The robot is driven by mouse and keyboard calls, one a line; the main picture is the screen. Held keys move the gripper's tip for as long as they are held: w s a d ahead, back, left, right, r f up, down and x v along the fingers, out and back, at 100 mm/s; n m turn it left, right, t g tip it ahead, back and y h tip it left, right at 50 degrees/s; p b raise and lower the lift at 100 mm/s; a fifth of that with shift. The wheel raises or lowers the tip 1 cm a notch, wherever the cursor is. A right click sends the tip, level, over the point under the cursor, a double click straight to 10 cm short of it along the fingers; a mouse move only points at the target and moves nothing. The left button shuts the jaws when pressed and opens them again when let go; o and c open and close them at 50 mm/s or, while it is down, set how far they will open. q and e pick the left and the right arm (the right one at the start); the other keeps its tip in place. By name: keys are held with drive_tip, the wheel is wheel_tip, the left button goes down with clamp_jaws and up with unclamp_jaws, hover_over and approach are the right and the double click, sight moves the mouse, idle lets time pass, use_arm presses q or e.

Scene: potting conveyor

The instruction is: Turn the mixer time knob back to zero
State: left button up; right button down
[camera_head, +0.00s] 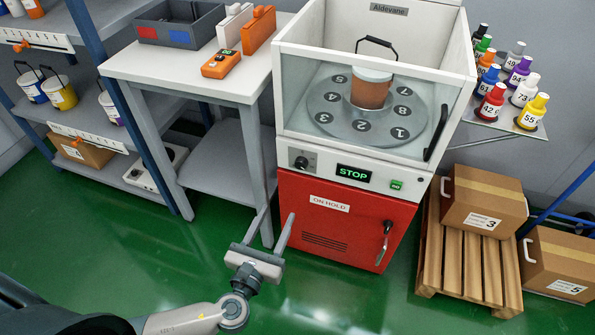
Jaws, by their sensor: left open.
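The mixer (345,217) is a white cabinet with a red lower front and a clear box on top. Its time knob (301,161) is a small black dial at the left of the white control panel. The dial's exact setting is too small to read. A green-lit STOP display (354,172) and a small green button (396,184) sit to its right. My left gripper (276,217) is open and empty, in front of the red panel's left side, below the knob and apart from it. My right gripper is not in view.
Inside the clear box a pail (371,88) stands on a numbered turntable (325,116). A side table (185,70) with an orange device (221,64) stands left. A pallet (470,255) with cartons is right. Green floor is free in front.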

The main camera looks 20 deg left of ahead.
sight(300, 167)
use_arm(q)
drive_tip(key=w, duration=1.7)
drive_tip(key=shift+d, duration=0.25)
drive_tip(key=shift+c, duration=0.6)
drive_tip(key=c, duration=0.9)
